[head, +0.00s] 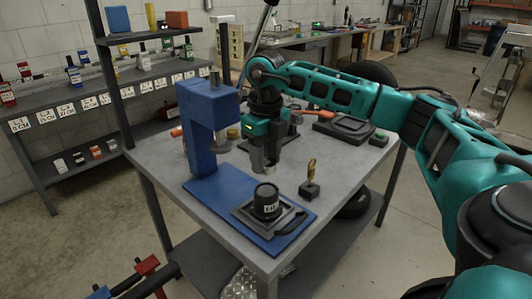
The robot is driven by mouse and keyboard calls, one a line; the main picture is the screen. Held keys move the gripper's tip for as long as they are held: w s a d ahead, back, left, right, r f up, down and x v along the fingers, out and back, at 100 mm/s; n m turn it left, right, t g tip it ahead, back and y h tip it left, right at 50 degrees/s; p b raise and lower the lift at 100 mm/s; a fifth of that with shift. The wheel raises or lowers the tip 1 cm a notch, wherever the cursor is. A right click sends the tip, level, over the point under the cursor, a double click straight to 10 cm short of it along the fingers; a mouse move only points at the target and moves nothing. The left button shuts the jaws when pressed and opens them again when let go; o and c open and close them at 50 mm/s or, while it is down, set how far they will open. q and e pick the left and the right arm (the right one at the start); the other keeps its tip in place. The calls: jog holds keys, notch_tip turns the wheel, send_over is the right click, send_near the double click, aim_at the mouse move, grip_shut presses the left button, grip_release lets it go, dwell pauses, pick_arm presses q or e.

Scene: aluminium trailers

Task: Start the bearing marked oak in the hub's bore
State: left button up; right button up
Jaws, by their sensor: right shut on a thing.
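My right gripper (270,166) points down above the near part of the workbench, just behind a black cylindrical part (266,203). It is shut on a small grey thing, mostly hidden by the fingers; no oak mark can be read, so I cannot tell if it is the bearing. My left gripper is not in view.
A brass-coloured piece (311,169) stands on a small black block (309,190) right of the hub. A black handle-like piece (291,223) lies at the plate's right side. A dark tray (344,128) lies farther back. The workbench (345,160) has bare room at right.

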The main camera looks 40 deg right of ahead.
aim_at(266, 162)
jog(key=shift+f+b, duration=0.9)
jog(key=shift+f, duration=0.9)
jog(key=shift+p, duration=0.35)
dwell(0.4)
jog(key=shift+f+b, duration=0.6)
jog(key=shift+f, duration=0.6)
jog(key=o, duration=1.2)
